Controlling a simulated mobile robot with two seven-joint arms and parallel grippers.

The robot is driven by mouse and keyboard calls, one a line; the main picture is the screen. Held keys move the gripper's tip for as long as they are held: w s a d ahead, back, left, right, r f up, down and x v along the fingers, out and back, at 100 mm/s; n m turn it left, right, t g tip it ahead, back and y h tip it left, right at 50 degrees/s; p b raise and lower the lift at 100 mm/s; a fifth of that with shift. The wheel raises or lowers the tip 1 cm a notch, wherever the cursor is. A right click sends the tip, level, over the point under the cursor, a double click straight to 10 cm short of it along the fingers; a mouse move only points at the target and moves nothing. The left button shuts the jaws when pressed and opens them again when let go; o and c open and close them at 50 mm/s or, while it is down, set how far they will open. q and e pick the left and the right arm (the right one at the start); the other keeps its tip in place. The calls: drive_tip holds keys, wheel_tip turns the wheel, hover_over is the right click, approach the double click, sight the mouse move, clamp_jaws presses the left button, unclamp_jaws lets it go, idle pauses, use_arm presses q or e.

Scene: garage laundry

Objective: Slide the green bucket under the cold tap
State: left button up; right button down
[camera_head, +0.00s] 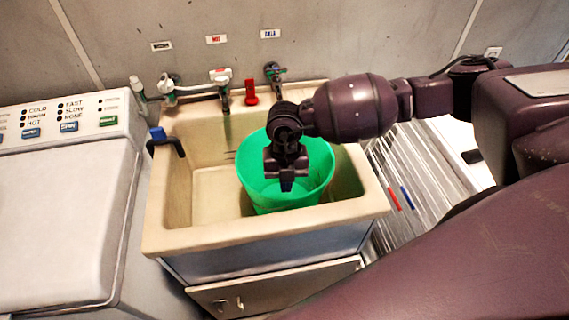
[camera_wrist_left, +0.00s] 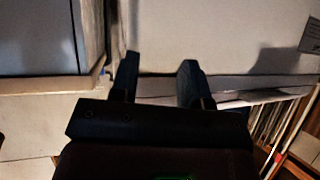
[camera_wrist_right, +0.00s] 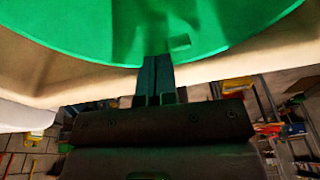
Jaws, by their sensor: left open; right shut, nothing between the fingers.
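The green bucket (camera_head: 253,175) stands upright in the right part of the beige sink (camera_head: 200,241), and its wall fills the top of the right wrist view (camera_wrist_right: 85,22). The rightmost tap (camera_head: 275,75), under a blue-marked label, is on the wall behind it, partly hidden by my right arm. My right gripper (camera_head: 287,186) is shut and empty, pointing down within the bucket's outline. In the right wrist view its fingertips (camera_wrist_right: 154,60) overlap the green wall; I cannot tell whether they touch. My left gripper (camera_wrist_left: 158,70) is open and empty, outside the head view.
A middle tap (camera_head: 222,88) under a red-marked label and a left tap (camera_head: 167,90) share the wall. A red object (camera_head: 251,92) stands between the taps. A washing machine (camera_head: 60,225) adjoins the sink's left side. The left part of the basin is empty.

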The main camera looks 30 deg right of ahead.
drive_tip(key=shift+s+a+r, duration=0.1)
drive_tip(key=shift+s+a, duration=0.1)
drive_tip(key=shift+s, duration=0.4)
drive_tip(key=shift+f, duration=0.9)
use_arm(q)
drive_tip(key=shift+w+r, duration=0.2)
drive_tip(key=shift+r, duration=0.15)
use_arm(e)
drive_tip(key=shift+s, duration=0.1)
drive_tip(key=shift+f, duration=0.1)
